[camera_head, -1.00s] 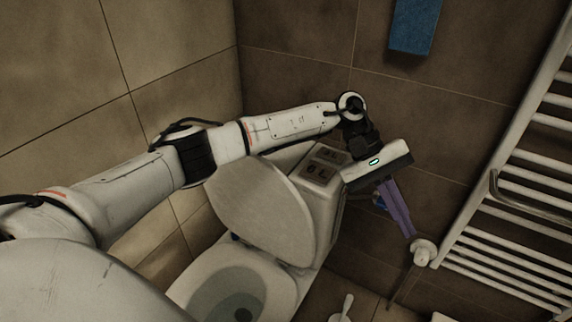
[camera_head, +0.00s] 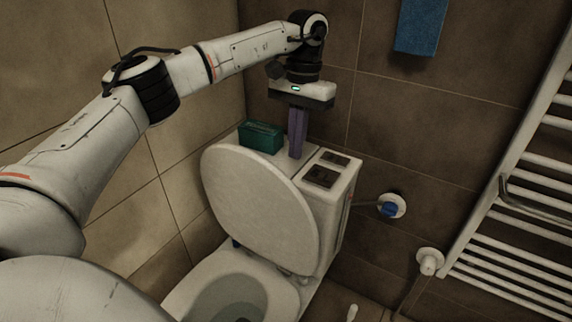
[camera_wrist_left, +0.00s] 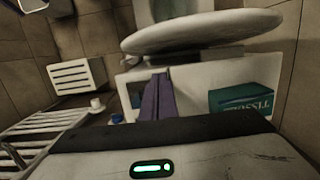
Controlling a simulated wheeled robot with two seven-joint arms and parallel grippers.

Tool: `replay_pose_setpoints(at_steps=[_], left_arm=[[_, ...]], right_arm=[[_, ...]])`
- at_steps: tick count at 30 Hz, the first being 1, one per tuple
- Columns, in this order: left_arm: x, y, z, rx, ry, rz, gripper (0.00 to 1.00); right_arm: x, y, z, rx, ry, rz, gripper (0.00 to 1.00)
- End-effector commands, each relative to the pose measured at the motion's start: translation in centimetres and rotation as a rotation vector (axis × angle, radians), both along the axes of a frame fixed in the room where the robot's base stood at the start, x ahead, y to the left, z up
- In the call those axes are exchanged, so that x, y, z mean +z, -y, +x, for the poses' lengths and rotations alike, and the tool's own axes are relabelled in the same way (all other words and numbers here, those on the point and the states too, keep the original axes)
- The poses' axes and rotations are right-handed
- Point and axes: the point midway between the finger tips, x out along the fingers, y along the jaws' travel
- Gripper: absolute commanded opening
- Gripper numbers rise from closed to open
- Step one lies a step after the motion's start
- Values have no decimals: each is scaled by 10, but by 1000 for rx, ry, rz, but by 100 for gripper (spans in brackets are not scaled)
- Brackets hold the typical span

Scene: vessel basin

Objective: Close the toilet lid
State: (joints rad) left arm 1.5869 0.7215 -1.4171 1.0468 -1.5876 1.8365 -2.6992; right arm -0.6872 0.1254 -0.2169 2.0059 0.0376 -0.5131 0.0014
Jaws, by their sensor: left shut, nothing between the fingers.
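The toilet lid (camera_head: 262,206) is a white oval, raised and leaning back toward the cistern (camera_head: 335,200). The open bowl (camera_head: 222,298) shows below it. In the left wrist view the lid (camera_wrist_left: 200,32) shows as a pale edge beyond the cistern top. My left gripper (camera_head: 297,152) points down over the cistern, behind the lid's upper edge, with its purple fingers shut and empty. In the left wrist view the fingers (camera_wrist_left: 157,98) are together, apart from the lid. My right gripper is not in view.
A green box (camera_head: 261,137) stands on the cistern, left of my left gripper. Flush buttons (camera_head: 322,176) are to its right. A white towel radiator (camera_head: 510,210) is on the right wall, and a blue towel (camera_head: 420,25) hangs above. A blue-handled valve (camera_head: 390,207) sits on the wall.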

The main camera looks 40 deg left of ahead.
Motion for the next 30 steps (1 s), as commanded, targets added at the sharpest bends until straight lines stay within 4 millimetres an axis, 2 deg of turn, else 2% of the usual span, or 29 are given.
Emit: replay_pose_setpoints(at_steps=[2, 9, 15, 30], left_arm=[[-20, 0, -3, 1, -4, 1, 0], [-21, 2, -28, 0, 1, 0, 0], [-22, 4, -40, 0, 1, -1, 0], [-23, 6, -42, -1, 5, -1, 0]], right_arm=[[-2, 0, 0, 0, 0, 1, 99], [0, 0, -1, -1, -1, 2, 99], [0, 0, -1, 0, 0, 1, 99], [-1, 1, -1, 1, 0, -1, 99]])
